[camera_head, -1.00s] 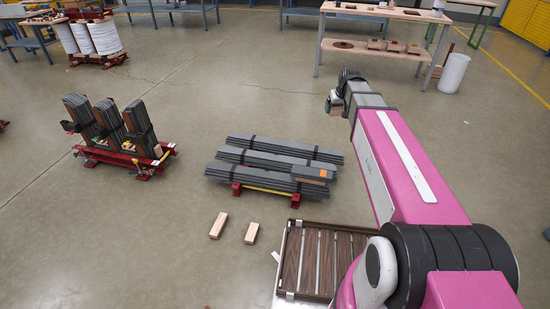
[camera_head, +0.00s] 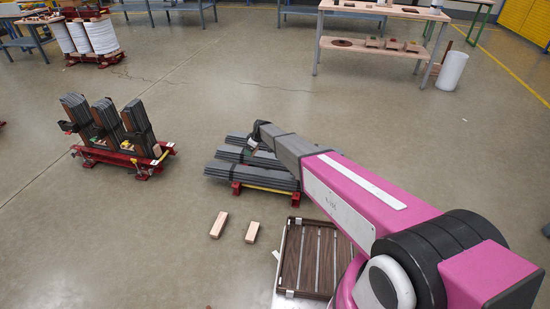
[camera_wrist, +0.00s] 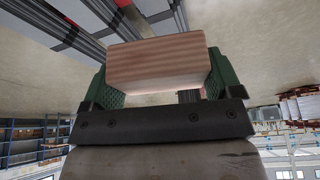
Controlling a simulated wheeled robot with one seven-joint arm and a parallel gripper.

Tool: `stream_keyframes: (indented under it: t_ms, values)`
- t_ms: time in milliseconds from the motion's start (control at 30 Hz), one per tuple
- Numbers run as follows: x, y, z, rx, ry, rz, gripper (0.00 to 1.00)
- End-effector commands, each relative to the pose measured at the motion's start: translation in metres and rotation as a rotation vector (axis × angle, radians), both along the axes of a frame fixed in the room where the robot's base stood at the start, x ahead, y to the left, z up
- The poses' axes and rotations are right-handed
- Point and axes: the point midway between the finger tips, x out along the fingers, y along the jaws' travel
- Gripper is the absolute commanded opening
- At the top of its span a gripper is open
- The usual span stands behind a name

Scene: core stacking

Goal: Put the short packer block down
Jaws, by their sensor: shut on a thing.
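A short wooden packer block (camera_wrist: 158,62) with pale reddish grain is held between the green fingers of my gripper (camera_wrist: 162,75) in the wrist view. The gripper is shut on it. In the head view my gripper (camera_head: 254,138) is small and dark, seen over the far part of the bundles of dark bars. The block cannot be made out there. Two similar wooden blocks lie on the floor, one on the left (camera_head: 219,225) and one on the right (camera_head: 252,232).
Bundles of dark bars (camera_head: 235,172) lie on a low red stand. A slatted brown tray (camera_head: 290,262) is at the lower middle. A red rack (camera_head: 118,157) with upright dark stacks stands left. Open floor lies between the rack and the bundles.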

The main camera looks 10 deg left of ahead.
Motion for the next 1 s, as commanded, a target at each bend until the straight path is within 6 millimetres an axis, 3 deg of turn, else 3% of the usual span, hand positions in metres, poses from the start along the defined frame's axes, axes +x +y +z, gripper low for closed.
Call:
stream_keyframes:
  t_ms: [33,100,333,567,1000]
  values:
    - [0.000,0.020,-0.021,-0.001,0.001,0.036,0.59]
    - [-0.006,0.038,-0.040,-0.001,0.001,0.081,0.59]
    - [-0.019,0.070,-0.076,0.000,0.000,0.159,0.59]
    - [-0.003,0.068,-0.090,0.000,0.000,0.167,0.59]
    - [0.079,0.048,-0.139,0.000,0.000,0.165,0.59]
